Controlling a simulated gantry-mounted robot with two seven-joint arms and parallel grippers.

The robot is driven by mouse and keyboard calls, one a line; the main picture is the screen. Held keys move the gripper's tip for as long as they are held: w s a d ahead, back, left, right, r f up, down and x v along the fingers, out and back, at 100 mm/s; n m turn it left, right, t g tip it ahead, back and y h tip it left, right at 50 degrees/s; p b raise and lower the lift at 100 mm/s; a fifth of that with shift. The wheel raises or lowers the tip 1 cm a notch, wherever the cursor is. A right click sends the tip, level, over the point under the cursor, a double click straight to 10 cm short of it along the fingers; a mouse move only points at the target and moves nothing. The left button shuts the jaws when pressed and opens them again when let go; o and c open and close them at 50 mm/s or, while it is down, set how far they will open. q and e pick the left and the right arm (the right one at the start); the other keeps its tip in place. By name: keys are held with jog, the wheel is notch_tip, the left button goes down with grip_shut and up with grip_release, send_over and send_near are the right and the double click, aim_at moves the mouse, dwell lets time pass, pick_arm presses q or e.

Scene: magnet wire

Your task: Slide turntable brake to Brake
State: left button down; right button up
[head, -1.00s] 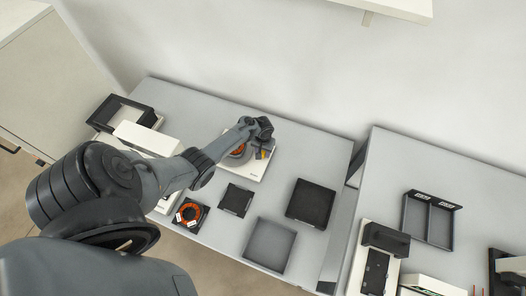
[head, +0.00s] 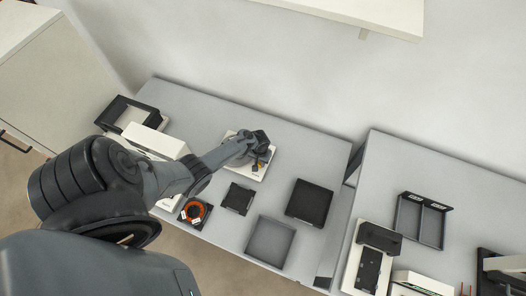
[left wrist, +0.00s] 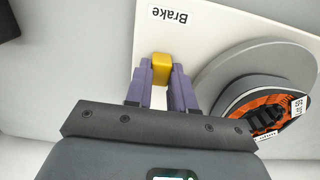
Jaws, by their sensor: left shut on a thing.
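The turntable is a grey round disc (left wrist: 262,62) on a white base plate (left wrist: 222,22), with an orange and black ring-shaped part (left wrist: 262,105) on it. The printed word "Brake" (left wrist: 168,15) stands on the plate near its edge. The yellow brake knob (left wrist: 162,68) lies just below that label in the left wrist view. My left gripper (left wrist: 162,78) is shut on the yellow knob, with its purple fingers on either side. In the head view my left gripper (head: 262,158) is over the right side of the plate (head: 243,172) and hides much of the turntable. My right gripper is not in view.
Near the turntable on the grey table are a small black tray (head: 238,198), a larger black tray (head: 309,203), a grey tray (head: 270,242) and another orange ring part (head: 195,213). A white box (head: 156,140) stands left. A second table with fixtures is at right.

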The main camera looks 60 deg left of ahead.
pick_arm(q)
jog(key=shift+s+d+r, duration=0.1)
jog(key=shift+s+d, duration=0.25)
jog(key=shift+d, duration=0.05)
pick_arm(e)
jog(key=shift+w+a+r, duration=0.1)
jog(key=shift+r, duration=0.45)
pick_arm(q)
jog(key=c, duration=1.3)
grip_release()
jog(key=o, duration=0.3)
jog(key=shift+s, duration=0.2)
jog(key=shift+o, duration=0.2)
jog(key=shift+w, duration=0.1)
